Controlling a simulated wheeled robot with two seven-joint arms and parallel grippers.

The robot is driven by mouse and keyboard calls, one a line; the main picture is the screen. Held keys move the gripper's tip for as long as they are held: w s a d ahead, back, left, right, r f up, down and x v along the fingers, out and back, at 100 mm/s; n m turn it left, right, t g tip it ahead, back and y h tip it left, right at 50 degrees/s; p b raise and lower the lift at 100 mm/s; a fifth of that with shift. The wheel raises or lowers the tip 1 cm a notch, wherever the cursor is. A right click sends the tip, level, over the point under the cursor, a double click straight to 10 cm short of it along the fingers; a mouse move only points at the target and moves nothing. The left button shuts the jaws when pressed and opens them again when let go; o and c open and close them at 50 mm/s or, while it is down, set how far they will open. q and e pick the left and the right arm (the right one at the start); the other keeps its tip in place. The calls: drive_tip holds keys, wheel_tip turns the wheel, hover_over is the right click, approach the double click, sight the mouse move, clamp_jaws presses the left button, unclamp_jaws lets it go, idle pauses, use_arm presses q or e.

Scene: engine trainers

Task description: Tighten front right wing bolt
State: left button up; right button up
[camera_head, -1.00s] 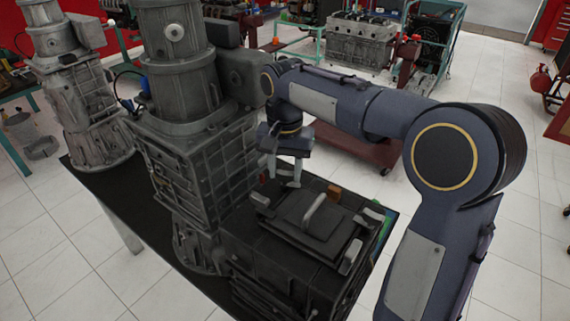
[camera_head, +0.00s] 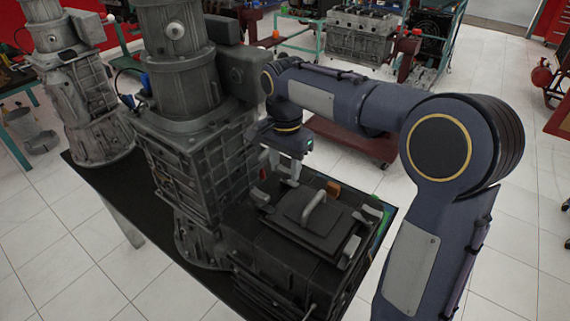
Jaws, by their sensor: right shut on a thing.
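A dark metal box (camera_head: 265,248) with a raised square lid stands on the black table. The lid (camera_head: 309,226) has a pale arched handle (camera_head: 314,208) on top. Pale grey wing bolts sit around the lid, one at the right corner (camera_head: 371,211) and one on the near right side (camera_head: 350,251). Another shows at the left corner (camera_head: 259,196). My right gripper (camera_head: 284,178) points down at the far left edge of the lid, its fingers around a small wing bolt there that they mostly hide. My left gripper is out of view.
A tall grey ribbed engine housing (camera_head: 195,160) stands close to the left of the box. A second pale housing (camera_head: 95,110) is farther left. An orange block (camera_head: 333,188) sits at the box's far edge. A red cart (camera_head: 350,140) is behind my right arm.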

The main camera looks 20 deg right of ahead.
sight(285, 168)
drive_tip(key=o, duration=1)
drive_tip(key=shift+r, duration=0.1)
wheel_tip(285, 168, up, 8)
drive_tip(key=shift+f+b, duration=0.15)
drive_tip(key=shift+b, duration=0.15)
